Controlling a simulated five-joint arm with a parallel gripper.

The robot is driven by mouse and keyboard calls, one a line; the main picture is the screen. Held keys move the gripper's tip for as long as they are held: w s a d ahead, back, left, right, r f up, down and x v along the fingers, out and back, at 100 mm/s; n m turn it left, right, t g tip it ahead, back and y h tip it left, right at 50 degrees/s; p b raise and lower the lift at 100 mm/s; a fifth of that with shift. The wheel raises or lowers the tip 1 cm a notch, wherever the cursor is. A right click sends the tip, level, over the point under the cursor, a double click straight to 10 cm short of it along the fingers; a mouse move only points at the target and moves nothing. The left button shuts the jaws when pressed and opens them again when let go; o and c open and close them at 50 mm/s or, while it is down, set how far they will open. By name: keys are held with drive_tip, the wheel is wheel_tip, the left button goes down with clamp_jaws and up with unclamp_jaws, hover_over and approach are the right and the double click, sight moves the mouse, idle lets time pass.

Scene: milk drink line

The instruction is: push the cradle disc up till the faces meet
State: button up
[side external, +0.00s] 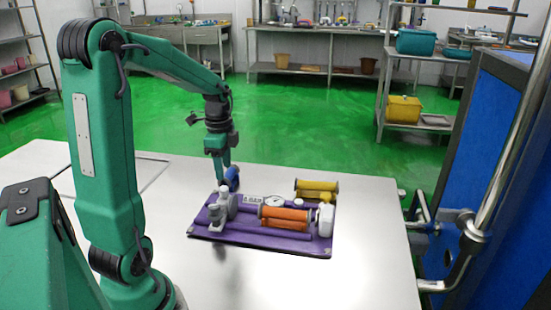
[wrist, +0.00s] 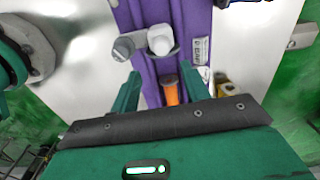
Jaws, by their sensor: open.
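A purple base (side external: 262,238) lies on the steel table, and it also shows in the wrist view (wrist: 197,22). An orange cylinder (side external: 284,216) with end flanges lies along it, with a white rounded block (side external: 325,220) by its right end. A grey fixture (side external: 221,209) stands at the base's left end. A round dial (side external: 275,202) sits behind the cylinder. I cannot tell which part is the cradle disc. My gripper (side external: 222,186) is open, pointing down behind the grey fixture; its fingers (wrist: 163,88) flank the orange cylinder (wrist: 170,92) in the wrist view, apparently empty.
A blue part (side external: 232,178) stands close beside my gripper; I cannot tell whether they touch. A yellow cylinder (side external: 316,189) lies behind the base. The steel table (side external: 350,275) is clear in front and to the right. A blue panel (side external: 508,190) with metal pipes stands at the right.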

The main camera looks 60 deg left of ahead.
sight(223, 188)
drive_tip(key=shift+s+a+f, duration=0.1)
drive_tip(key=shift+a+f, duration=0.25)
drive_tip(key=shift+a, duration=0.15)
drive_tip(key=shift+f, duration=0.1)
drive_tip(key=shift+f, duration=3.8)
clamp_jaws()
